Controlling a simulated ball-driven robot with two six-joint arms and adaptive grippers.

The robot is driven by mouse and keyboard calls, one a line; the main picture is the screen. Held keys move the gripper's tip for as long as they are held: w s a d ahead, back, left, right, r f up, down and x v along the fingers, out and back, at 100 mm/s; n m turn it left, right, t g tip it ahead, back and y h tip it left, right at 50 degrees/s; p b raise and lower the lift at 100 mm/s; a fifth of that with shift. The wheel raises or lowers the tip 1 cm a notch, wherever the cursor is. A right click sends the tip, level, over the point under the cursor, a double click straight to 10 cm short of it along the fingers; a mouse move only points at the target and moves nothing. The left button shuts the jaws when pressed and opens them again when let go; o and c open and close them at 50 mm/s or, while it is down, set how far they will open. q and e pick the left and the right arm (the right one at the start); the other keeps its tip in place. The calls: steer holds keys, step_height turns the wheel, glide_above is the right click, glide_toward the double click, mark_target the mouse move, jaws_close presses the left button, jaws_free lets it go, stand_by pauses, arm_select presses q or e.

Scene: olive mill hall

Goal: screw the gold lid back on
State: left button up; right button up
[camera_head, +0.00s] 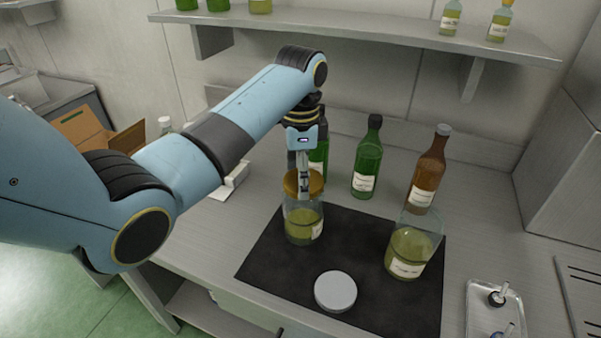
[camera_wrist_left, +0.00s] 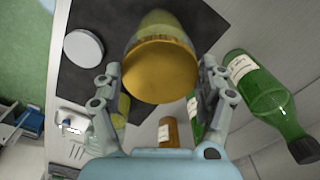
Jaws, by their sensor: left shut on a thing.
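The gold lid (camera_head: 290,184) sits on the mouth of a glass jar (camera_head: 303,222) of yellow-green liquid, at the left of the dark mat (camera_head: 270,262). My left gripper (camera_head: 304,186) points down from above and is shut on the gold lid. In the left wrist view the lid (camera_wrist_left: 160,76) fills the space between the two fingers, with the jar (camera_wrist_left: 160,22) beyond it. The lid looks about level; I cannot tell whether its thread is engaged. My right gripper is not in view.
An open jar (camera_head: 409,248) stands at the mat's right, and a pale grey lid (camera_head: 335,291) lies at its front. Green bottles (camera_head: 367,160) and a brown bottle (camera_head: 428,170) stand behind. A metal tray (camera_head: 481,318) is at the right. A shelf (camera_head: 350,32) runs above.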

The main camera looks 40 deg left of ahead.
arm_select(q)
steer(key=o, duration=1.1)
steer(key=shift+c, duration=0.2)
steer(key=shift+c, duration=0.3)
steer(key=n, duration=0.4)
steer(key=shift+n, duration=0.3)
steer(key=n, duration=0.5)
steer(key=shift+n, duration=0.3)
steer(key=n, duration=0.3)
steer(key=shift+n, duration=0.4)
steer(key=n, duration=0.5)
steer(key=shift+w+d, duration=0.2)
steer(key=shift+d, duration=0.05)
